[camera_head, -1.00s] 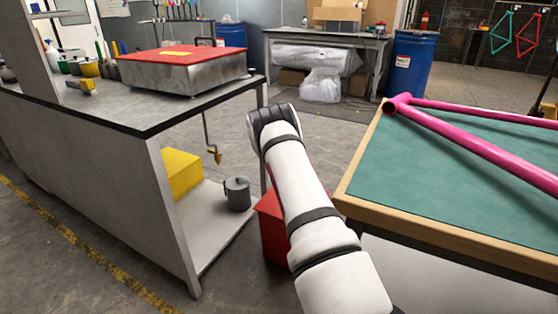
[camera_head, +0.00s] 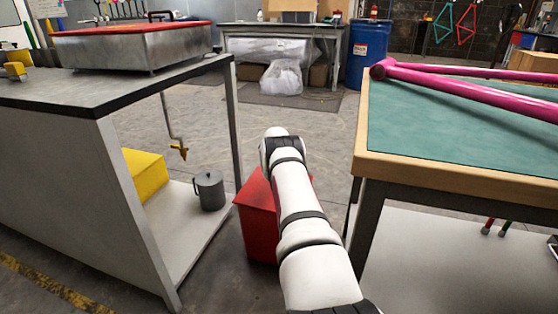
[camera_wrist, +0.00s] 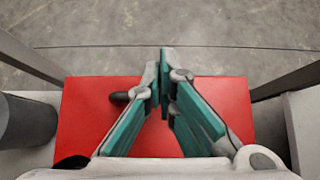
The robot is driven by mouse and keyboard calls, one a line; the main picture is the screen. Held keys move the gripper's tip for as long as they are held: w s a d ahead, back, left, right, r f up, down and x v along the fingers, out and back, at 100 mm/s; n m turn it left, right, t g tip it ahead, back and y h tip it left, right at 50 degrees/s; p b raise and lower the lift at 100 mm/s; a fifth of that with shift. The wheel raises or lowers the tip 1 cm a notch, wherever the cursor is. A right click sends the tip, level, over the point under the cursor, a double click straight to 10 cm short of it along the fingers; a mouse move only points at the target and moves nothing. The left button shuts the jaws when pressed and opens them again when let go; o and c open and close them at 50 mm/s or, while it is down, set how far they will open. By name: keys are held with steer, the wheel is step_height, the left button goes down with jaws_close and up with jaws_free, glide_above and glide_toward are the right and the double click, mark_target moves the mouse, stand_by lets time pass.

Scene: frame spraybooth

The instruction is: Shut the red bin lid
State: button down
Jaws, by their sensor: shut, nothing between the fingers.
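The red bin (camera_head: 259,236) stands on the floor between the grey bench and the green-topped table, partly hidden behind my arm in the head view. Its red lid (camera_head: 254,193) appears to lie flat on top, in the shut position; any small gap at the edge is hidden. In the wrist view the flat red lid (camera_wrist: 88,115) fills the middle, with a dark knob-like part on it near the left finger. My gripper (camera_wrist: 166,62) is over the lid, shut and empty. I cannot tell whether its fingertips touch the lid. The head view hides the gripper behind my arm.
The grey bench (camera_head: 60,150) is close on the left, with a grey mug (camera_head: 209,191) and yellow box (camera_head: 146,174) on its lower shelf. The green-topped table (camera_head: 450,150) bears a pink frame (camera_head: 470,95) on the right. Open floor lies beyond the bin.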

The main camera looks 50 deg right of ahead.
steer(key=shift+w+d+f+b, duration=0.15)
steer(key=shift+f+b, duration=0.15)
steer(key=shift+f, duration=0.2)
steer(key=shift+s+d+f+b, duration=0.15)
steer(key=shift+f+b, duration=0.1)
steer(key=shift+f, duration=0.2)
steer(key=shift+w, duration=0.1)
steer(key=shift+a, duration=0.1)
steer(key=shift+a+r, duration=0.35)
steer(key=shift+a, duration=0.05)
steer(key=v, duration=1)
steer(key=shift+s+a+r, duration=0.15)
steer(key=shift+s+r, duration=0.15)
steer(key=shift+r, duration=0.05)
